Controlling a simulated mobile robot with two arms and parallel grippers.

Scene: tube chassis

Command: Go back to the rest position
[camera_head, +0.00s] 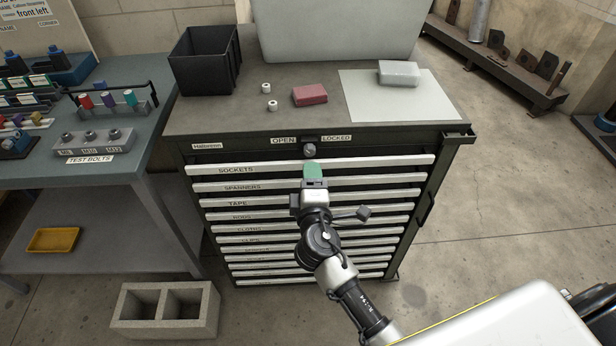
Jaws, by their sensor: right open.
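My right gripper (314,175) is in front of the dark tool cabinet (440,165), near its upper drawers labelled sockets and spanners. Its green tip points toward the cabinet, and its jaws are open with nothing seen between them. Whether it touches a drawer front cannot be told. My right arm comes in from the lower right. My left gripper is not in view. All the cabinet's drawers look shut, and the lock knob (309,150) sits between the labels open and locked.
On the cabinet top are a black bin (205,62), a red block (309,95), two small white rolls and a grey block (398,73) on a white sheet. A workbench (130,160) stands left. A concrete block (165,312) lies on the floor.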

